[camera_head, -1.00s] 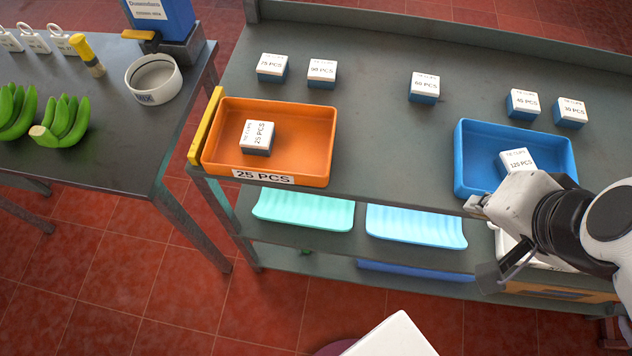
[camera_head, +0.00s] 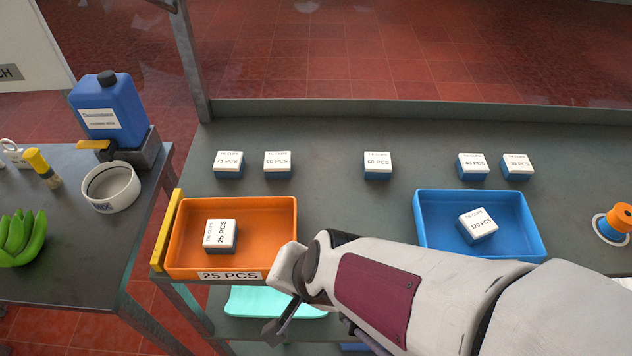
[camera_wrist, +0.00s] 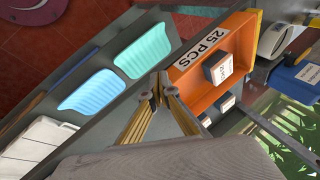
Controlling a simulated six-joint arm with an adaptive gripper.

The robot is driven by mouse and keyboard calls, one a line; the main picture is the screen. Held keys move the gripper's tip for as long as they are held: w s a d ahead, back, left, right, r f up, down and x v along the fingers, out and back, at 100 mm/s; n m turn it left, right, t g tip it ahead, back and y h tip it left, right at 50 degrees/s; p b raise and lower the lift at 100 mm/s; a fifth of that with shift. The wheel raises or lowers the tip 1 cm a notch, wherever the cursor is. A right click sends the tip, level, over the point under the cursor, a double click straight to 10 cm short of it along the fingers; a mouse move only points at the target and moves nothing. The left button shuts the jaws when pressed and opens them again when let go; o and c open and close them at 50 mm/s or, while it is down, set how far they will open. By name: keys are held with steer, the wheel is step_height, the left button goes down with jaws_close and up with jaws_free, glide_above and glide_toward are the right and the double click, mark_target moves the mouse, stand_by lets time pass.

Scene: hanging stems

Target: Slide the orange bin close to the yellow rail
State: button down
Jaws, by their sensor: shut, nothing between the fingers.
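The orange bin (camera_head: 285,235) stands at the left end of the grey bench top, its "25 PCS" label facing front. A white-topped box (camera_head: 220,235) sits inside it. The yellow rail (camera_head: 166,232) runs along the bench's left edge, right beside the bin's left wall; I cannot tell whether they touch. My gripper (camera_head: 274,332) is shut and empty, in front of and below the bin's front right corner. In the wrist view its closed fingertips (camera_wrist: 160,88) are near the orange bin (camera_wrist: 190,93), seemingly apart from it.
A blue bin (camera_head: 430,235) holding a box stands to the right. Several small boxes (camera_head: 377,165) line the back of the bench. A mint tray (camera_head: 245,302) lies on the shelf below. Bench between the bins is clear behind my arm.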

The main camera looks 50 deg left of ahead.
steer(key=s+a+f+t+y, duration=0.1)
steer(key=s+a+f+t, duration=0.1)
steer(key=s+a+f, duration=0.55)
steer(key=s+a+f+t, duration=0.1)
steer(key=s+a+f, duration=0.3)
steer(key=s+f, duration=0.6)
steer(key=w+d+r+m+t, duration=0.1)
steer(key=d+r+m+t, duration=1.2)
steer(key=m, duration=0.5)
step_height(320, 180, up, 2)
steer(key=shift+w+d+m+t, duration=0.3)
steer(key=shift+d+m, duration=0.1)
